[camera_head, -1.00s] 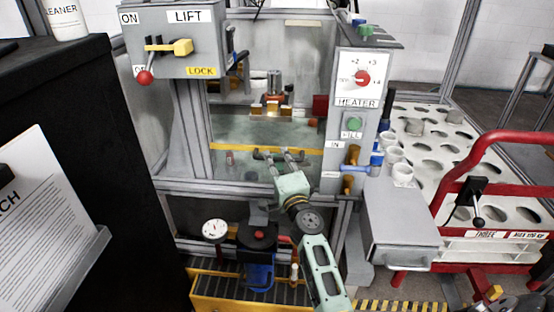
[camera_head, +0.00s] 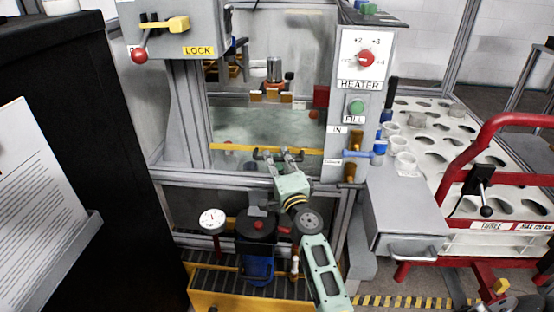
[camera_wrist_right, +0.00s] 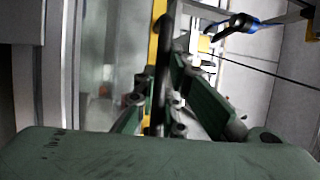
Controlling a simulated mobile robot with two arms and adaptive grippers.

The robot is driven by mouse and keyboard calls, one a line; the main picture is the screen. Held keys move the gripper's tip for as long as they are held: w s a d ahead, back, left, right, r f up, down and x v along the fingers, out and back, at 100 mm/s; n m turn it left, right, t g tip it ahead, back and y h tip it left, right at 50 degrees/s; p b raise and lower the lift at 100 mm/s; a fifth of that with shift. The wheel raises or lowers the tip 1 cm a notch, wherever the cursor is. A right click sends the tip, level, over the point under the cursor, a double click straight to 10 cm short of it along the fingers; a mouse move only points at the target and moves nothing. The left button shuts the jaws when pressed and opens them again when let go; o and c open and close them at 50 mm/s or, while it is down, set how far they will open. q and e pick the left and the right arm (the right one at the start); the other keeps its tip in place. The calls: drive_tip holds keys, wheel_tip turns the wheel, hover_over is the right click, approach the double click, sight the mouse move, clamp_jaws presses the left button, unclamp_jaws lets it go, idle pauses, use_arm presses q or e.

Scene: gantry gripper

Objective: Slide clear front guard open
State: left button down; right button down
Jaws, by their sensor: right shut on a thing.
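The clear front guard shows as a see-through panel with a yellow edge strip (camera_head: 228,147) across the front of the machine. A dark bar handle (camera_head: 262,154) sits at that strip. My right gripper (camera_head: 279,157) reaches up from below and is shut on the handle. In the right wrist view, the yellow strip (camera_wrist_right: 154,45) and the dark handle (camera_wrist_right: 160,75) run between the fingers. The exact finger contact is partly hidden. My left gripper is not in view.
A heater panel (camera_head: 366,42) with a blue-handled valve (camera_head: 358,154) stands right of the opening. A grey box (camera_head: 405,215) and a red-framed cart (camera_head: 500,228) are further right. A gauge (camera_head: 212,219) and a yellow tray (camera_head: 222,299) lie below. A black cabinet (camera_head: 80,150) stands left.

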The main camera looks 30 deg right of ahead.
drive_tip(key=shift+f, duration=0.1)
drive_tip(key=c, duration=1.8)
unclamp_jaws()
drive_tip(key=v, duration=1.2)
